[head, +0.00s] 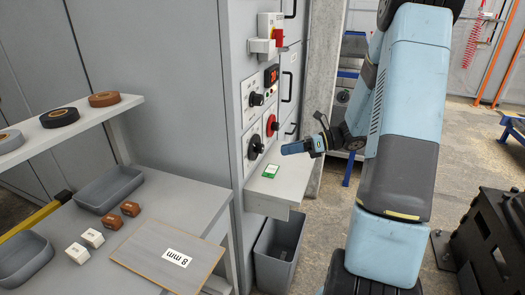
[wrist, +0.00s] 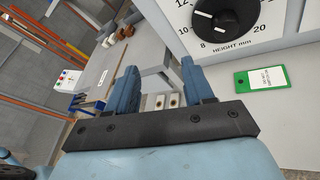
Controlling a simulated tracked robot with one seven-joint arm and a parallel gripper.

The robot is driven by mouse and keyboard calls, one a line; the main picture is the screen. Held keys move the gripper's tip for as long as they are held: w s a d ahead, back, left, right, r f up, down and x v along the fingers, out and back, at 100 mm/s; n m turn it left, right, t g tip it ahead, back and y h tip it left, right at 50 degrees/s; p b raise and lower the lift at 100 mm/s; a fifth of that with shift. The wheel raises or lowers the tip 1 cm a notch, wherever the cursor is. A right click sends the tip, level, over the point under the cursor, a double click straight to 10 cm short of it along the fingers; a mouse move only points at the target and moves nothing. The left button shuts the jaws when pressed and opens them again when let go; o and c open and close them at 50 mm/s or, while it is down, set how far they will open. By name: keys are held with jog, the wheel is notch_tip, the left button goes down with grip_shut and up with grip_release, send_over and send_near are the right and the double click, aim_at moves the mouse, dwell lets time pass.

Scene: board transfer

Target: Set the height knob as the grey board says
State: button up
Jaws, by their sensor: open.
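The grey board (head: 150,250) lies on the bench at the lower left in the head view. Its white label (head: 178,258) reads "8 mm", upside down. The height knob (wrist: 225,16) is round and black, on a white plate marked "HEIGHT mm". Its white mark points left, near the 10 to 12 part of the scale; the exact value is hard to read. In the head view it appears to be the lower black knob (head: 255,146) on the cabinet. My gripper (head: 291,148) is open and empty, right of that knob and apart from it. Its fingers (wrist: 160,80) show in the wrist view.
Another black knob (head: 256,99) and a red-ringed knob (head: 272,125) sit close by. A small ledge (head: 285,183) with a green tag (head: 271,171) juts out below. A grey bin (head: 278,255) stands under it. Blocks and trays occupy the bench.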

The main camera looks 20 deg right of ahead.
aim_at(258, 148)
jog(key=w+d+f+m+t, duration=0.4)
jog(key=d+f+m+t, duration=0.1)
jog(key=d+f+m, duration=0.15)
jog(key=r+x, duration=0.1)
jog(key=x, duration=1.2)
jog(key=shift+w+a+r+m+y, duration=0.2)
jog(key=shift+w+m+y, duration=0.1)
jog(key=shift+m+y, duration=0.1)
jog(key=shift+c, duration=0.4)
